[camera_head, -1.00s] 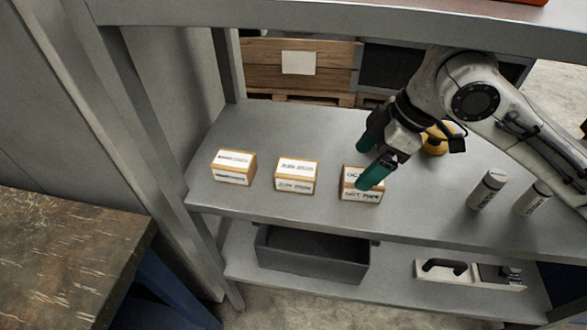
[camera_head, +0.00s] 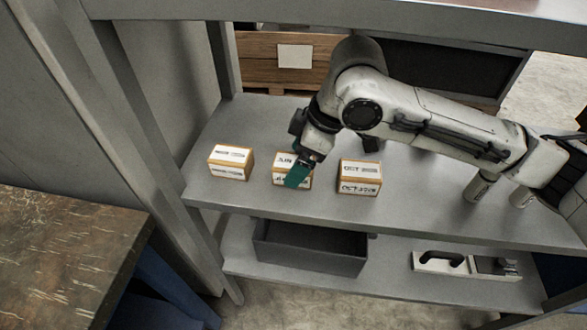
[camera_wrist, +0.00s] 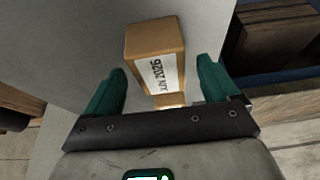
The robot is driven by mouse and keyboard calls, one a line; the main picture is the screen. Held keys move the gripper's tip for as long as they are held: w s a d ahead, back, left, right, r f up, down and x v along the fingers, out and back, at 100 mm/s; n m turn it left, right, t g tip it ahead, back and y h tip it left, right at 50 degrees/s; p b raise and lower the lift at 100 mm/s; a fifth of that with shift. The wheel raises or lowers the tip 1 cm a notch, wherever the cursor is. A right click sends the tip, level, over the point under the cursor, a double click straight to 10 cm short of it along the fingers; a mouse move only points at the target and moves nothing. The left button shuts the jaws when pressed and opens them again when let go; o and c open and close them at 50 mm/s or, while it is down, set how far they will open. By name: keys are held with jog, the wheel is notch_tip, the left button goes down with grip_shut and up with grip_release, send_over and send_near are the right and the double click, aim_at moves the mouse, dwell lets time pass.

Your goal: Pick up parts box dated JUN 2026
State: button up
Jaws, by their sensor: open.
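The parts box dated JUN 2026 (camera_wrist: 157,60) lies between and just beyond my two green fingertips in the wrist view, its label readable. In the head view the same box (camera_head: 283,160) is the middle of three on the shelf, partly hidden by my gripper. My gripper (camera_head: 298,172) is over its right front part in that view; the wrist view shows the gripper (camera_wrist: 163,88) open and empty, with space between each finger and the box.
A box marked OCT (camera_head: 359,177) stands to the right and another labelled box (camera_head: 231,162) to the left on the same grey shelf (camera_head: 235,122). A dark bin (camera_head: 311,247) and a white tray with a black handle (camera_head: 440,265) are on the lower shelf. Two light cylinders stand at right.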

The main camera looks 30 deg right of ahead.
jog(key=shift+w+a+f, duration=0.1)
jog(key=shift+a+f, duration=0.1)
jog(key=shift+f, duration=0.35)
jog(key=shift+c, duration=0.4)
jog(key=c, duration=1.2)
